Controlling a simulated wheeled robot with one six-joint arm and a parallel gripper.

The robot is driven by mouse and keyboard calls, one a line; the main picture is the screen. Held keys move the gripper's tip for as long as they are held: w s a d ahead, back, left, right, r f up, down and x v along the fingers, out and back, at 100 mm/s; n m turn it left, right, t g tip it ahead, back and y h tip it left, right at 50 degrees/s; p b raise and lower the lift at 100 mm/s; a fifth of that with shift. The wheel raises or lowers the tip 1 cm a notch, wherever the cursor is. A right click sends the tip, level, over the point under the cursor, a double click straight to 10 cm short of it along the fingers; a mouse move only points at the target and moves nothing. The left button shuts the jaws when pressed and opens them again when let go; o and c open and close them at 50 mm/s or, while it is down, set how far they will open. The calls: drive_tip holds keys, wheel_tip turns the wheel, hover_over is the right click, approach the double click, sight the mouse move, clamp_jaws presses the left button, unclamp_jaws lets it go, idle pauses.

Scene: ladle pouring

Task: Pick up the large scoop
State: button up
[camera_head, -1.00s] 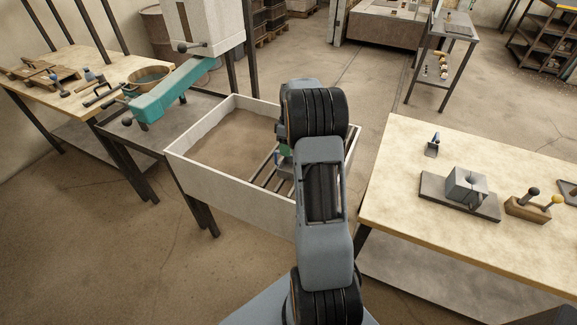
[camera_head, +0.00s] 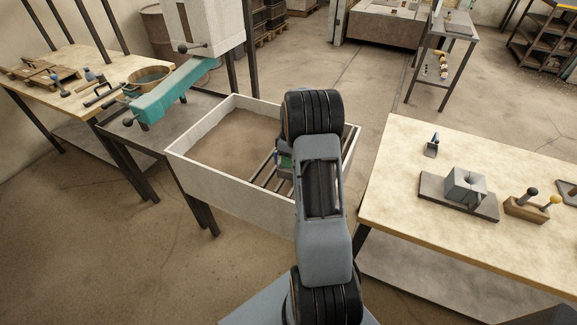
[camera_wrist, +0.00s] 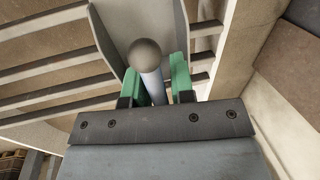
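In the wrist view, the large scoop shows as a broad grey curved piece (camera_wrist: 106,30) with a bluish handle ending in a dark grey ball (camera_wrist: 145,54). My gripper (camera_wrist: 158,88) has green fingers, one on each side of the handle. The fingers look open, with a narrow gap to the handle on the right side. In the head view, my arm hides the scoop and most of the gripper; only a bit of green finger shows over the slatted end of the box.
A pale open box (camera_head: 228,188) with sand and metal slats (camera_head: 262,171) surrounds the gripper area; its walls stand close by. A wooden table (camera_head: 400,215) at right holds a grey block on a plate (camera_head: 464,186). A teal trough (camera_head: 160,99) is at left.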

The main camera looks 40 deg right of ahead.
clamp_jaws()
drive_tip(key=shift+r, duration=0.1)
